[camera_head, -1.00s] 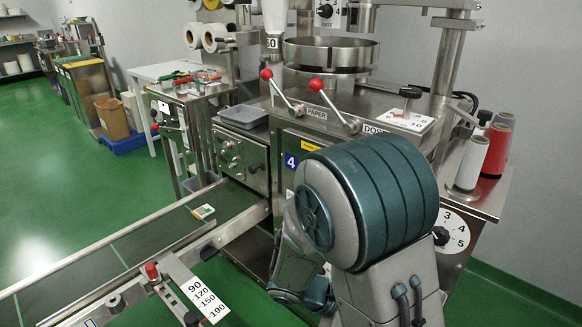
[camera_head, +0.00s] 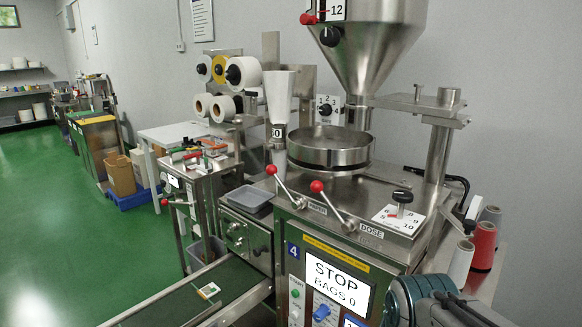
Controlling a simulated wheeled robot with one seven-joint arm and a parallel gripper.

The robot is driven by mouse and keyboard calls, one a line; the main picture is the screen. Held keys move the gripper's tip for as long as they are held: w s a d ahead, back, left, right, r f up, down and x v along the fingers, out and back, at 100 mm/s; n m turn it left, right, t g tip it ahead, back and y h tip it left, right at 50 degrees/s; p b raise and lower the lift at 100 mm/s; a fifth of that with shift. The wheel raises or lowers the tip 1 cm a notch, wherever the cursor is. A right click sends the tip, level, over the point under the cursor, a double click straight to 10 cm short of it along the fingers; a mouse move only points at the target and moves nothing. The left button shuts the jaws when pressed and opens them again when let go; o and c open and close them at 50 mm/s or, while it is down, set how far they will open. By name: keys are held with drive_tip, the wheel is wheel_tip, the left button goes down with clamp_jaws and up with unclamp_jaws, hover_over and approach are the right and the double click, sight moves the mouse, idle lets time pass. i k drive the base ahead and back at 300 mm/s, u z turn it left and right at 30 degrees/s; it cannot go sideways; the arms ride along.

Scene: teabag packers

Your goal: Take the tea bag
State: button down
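A small tea bag (camera_head: 208,291) with a pale and green-yellow face lies flat on the dark green conveyor belt (camera_head: 170,312), in front of the packing machine. My arm shows only as a teal and grey part at the bottom right, in front of the machine's right side. My gripper is outside the picture, so its state does not show.
The packing machine (camera_head: 330,245) fills the middle and right, with a STOP / BAGS 0 screen (camera_head: 338,284) and two red-knobbed levers (camera_head: 317,187). A grey tray (camera_head: 250,197) sits at its left. Thread spools (camera_head: 482,247) stand at right. Green floor is open at left.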

sight(210, 290)
drive_tip(key=z, duration=2.35)
drive_tip(key=k, duration=1.45)
drive_tip(key=u, duration=2.45)
drive_tip(key=i, duration=1)
